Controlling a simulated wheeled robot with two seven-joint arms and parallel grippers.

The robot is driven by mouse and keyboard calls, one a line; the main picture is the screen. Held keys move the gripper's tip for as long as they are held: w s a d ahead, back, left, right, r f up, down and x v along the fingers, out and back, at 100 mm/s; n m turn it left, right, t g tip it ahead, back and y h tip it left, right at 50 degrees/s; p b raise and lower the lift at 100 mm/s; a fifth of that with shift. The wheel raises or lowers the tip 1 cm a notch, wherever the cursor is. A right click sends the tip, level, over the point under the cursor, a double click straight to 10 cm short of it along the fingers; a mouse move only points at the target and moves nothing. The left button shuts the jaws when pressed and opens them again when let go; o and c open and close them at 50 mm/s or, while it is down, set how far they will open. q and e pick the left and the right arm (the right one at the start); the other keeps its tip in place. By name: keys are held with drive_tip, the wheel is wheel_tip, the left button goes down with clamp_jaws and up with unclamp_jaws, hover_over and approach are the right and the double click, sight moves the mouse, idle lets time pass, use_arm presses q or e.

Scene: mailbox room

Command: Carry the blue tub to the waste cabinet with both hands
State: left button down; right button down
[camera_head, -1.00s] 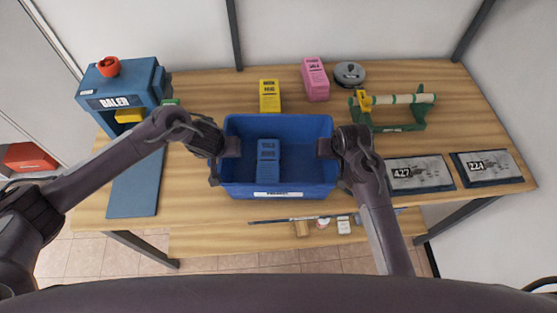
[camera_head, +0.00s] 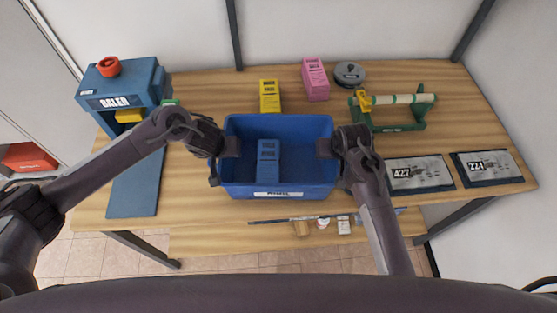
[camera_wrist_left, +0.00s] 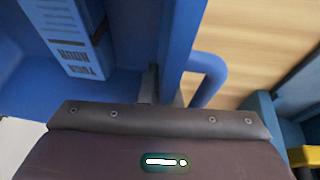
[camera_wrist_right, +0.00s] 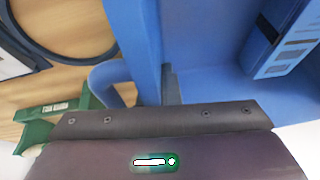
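The blue tub (camera_head: 300,128) sits at the middle of the wooden table in the head view, with a blue labelled box (camera_head: 268,165) inside it. My left gripper (camera_head: 232,146) is at the tub's left wall and my right gripper (camera_head: 325,147) is at its right wall. Each wrist view shows the tub wall running between the fingers, with a handle loop beside it: left handle (camera_wrist_left: 213,75), right handle (camera_wrist_right: 105,78). Both grippers look shut on the walls; the fingertips are mostly hidden. No waste cabinet can be made out.
A blue baler (camera_head: 118,95) stands at the left. Yellow (camera_head: 270,96) and pink (camera_head: 315,78) boxes, a grey round tin (camera_head: 349,74) and a green roller stand (camera_head: 395,108) are behind or right. Two numbered plates (camera_head: 419,174) (camera_head: 487,167) lie at right; small items lie in front.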

use_arm(q)
drive_tip(key=shift+r, duration=0.15)
use_arm(e)
drive_tip(key=shift+r, duration=0.1)
